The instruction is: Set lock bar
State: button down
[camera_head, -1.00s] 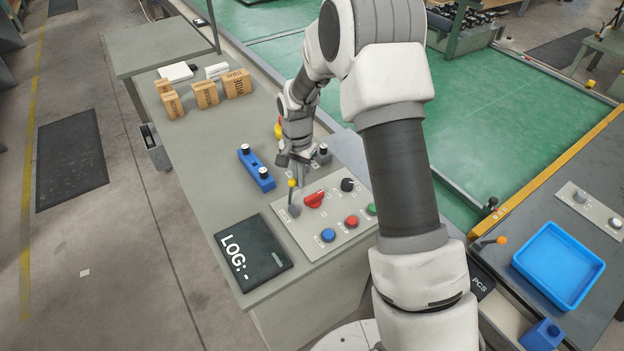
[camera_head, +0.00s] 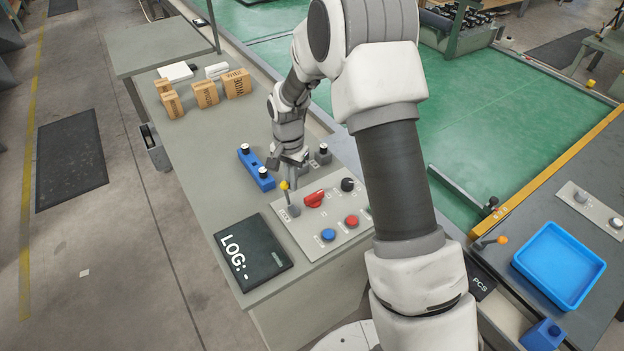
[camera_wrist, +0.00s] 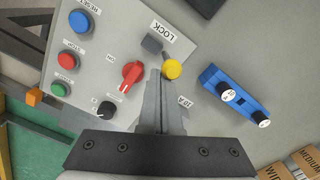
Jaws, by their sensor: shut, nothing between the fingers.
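The lock lever has a yellow ball (camera_head: 284,185) on a thin stem, rising from a grey base (camera_head: 293,210) by the LOCK label on the control panel. The stem leans slightly left in the head view. In the wrist view the yellow ball (camera_wrist: 172,69) is right beside the fingertips of my gripper (camera_wrist: 160,76). The fingers are shut with nothing between them; whether they touch the lever is not clear. In the head view my gripper (camera_head: 291,174) is just behind the lever, and its fingertips are partly hard to make out.
The panel also carries a red rotary switch (camera_head: 314,199), a black knob (camera_head: 347,185), a blue button (camera_head: 328,235) and a red button (camera_head: 351,221). A black LOG board (camera_head: 262,272) lies in front.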

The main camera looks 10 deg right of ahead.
jog(key=shift+s+a+f, duration=0.1)
jog(key=shift+a, duration=0.1)
notch_tip(320, 180, up, 8)
jog(key=d+p, duration=0.1)
jog(key=p, duration=0.4)
jog(key=shift+w, duration=0.25)
jog(key=shift+d, duration=0.1)
dwell(0.3)
jog(key=s+d+r+n+t, duration=0.1)
jog(key=s+d+r+n, duration=0.1)
jog(key=s+r, duration=0.5)
jog(key=s+d+r+n+t, duration=0.1)
jog(key=s+d+r+t, duration=0.15)
jog(key=r, duration=0.95)
jog(key=s+d+r+n+t, duration=0.1)
jog(key=s+r+n, duration=0.1)
jog(key=s, duration=0.7)
jog(key=s+d+r+n+t, duration=0.1)
jog(key=s+r+n, duration=0.1)
jog(key=s, duration=0.7)
jog(key=shift+d+r, duration=0.25)
jog(key=shift+r, duration=0.4)
